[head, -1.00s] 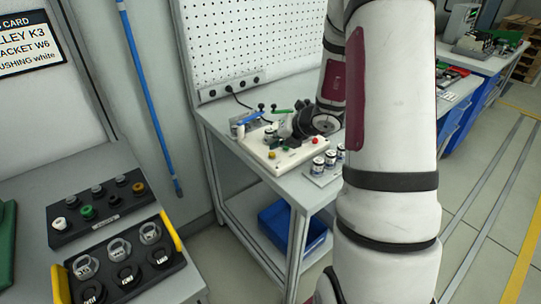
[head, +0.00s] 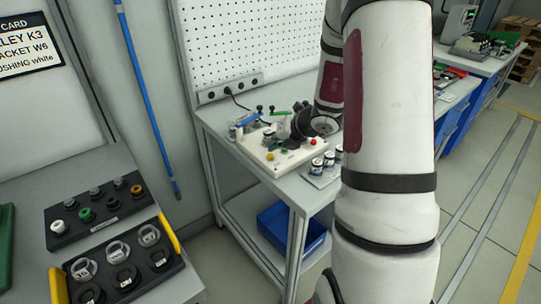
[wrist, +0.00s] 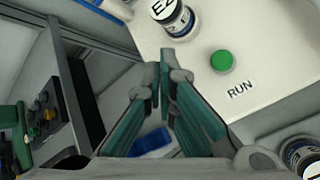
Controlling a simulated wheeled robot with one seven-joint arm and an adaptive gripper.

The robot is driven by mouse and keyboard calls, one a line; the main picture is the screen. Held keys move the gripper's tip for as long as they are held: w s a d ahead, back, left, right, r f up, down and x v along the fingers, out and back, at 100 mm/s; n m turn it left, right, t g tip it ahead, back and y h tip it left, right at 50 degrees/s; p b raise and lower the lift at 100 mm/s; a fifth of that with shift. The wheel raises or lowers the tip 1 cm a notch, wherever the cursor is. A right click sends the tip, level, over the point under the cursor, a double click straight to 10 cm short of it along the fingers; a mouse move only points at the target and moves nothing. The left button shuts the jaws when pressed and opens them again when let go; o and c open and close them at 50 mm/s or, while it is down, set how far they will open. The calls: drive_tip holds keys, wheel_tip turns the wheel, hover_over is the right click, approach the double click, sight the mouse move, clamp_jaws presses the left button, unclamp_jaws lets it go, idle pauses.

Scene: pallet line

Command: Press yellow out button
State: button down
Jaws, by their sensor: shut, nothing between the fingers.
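A white control panel (head: 262,147) lies on the bench in the head view. A yellow button (head: 270,156) sits near its front left corner, and a red button (head: 312,142) is at the right. A green button (wrist: 222,61), labelled RUN, shows in the wrist view. My gripper (wrist: 161,69) is shut and empty; its fingertips appear over the panel's edge, left of the green button. In the head view my gripper (head: 284,131) is small and dark above the panel. The yellow button is not in the wrist view. Fingertip contact with the panel cannot be told.
A labelled canister (wrist: 172,16) stands on the panel close to my fingertips; another canister (wrist: 302,157) is at lower right. Several canisters stand beside the panel on a small plate (head: 322,178). A blue bin (head: 290,226) sits on the lower shelf. A pegboard (head: 250,45) rises behind.

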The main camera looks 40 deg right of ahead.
sight(273, 154)
drive_tip(key=shift+f, duration=0.15)
drive_tip(key=shift+f+b, duration=0.3)
drive_tip(key=shift+b, duration=0.2)
drive_tip(key=shift+f+b, duration=0.45)
drive_tip(key=shift+f, duration=0.1)
idle(1.0)
drive_tip(key=shift+r, duration=0.15)
drive_tip(key=shift+r+p, duration=0.8)
drive_tip(key=shift+r, duration=0.05)
drive_tip(key=shift+r, duration=0.1)
wheel_tip(273, 154, up, 5)
drive_tip(key=p, duration=0.4)
idle(0.7)
